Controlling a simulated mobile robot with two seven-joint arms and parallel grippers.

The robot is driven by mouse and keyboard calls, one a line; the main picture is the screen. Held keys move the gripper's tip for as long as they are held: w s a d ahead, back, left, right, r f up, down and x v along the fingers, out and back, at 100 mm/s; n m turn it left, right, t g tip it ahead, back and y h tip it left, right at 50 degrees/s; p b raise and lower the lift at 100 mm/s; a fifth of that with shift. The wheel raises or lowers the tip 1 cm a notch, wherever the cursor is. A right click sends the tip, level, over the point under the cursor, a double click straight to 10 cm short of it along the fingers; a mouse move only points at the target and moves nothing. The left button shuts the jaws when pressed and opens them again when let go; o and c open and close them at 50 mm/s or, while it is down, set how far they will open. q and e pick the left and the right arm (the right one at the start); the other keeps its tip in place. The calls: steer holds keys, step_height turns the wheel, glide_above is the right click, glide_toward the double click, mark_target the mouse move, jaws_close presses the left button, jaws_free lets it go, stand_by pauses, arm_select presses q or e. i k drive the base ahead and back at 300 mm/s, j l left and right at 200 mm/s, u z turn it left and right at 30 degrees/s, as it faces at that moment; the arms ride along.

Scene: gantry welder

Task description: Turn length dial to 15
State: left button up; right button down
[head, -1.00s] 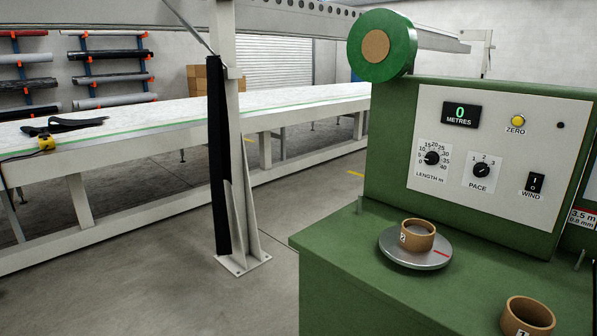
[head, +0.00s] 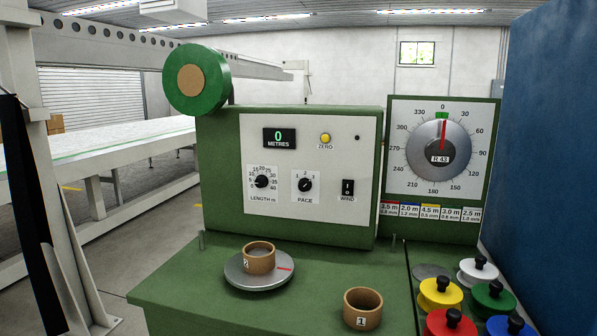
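The length dial (head: 262,181) is a small black knob on a white scale plate marked from 0 to 40 and labelled "LENGTH m". It sits at the lower left of the pale control panel (head: 311,140) on the green machine. Its pointer is too small to read with certainty. The metres display (head: 279,138) above it shows a green 0. Neither of my grippers is in the head view, and nothing touches the dial.
The pace knob (head: 305,185) and wind switch (head: 347,188) are right of the dial; the zero button (head: 325,138) is above. A cardboard ring (head: 259,261) sits on a turntable below. Another ring (head: 363,311) and several coloured spools (head: 441,295) stand on the green top.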

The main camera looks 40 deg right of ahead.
mark_target(261, 181)
steer(key=i+j, duration=0.25)
steer(key=j+z, duration=0.15)
steer(key=z, duration=0.3)
steer(key=j+z, duration=0.1)
steer(key=z, duration=0.35)
steer(key=i+j, duration=0.05)
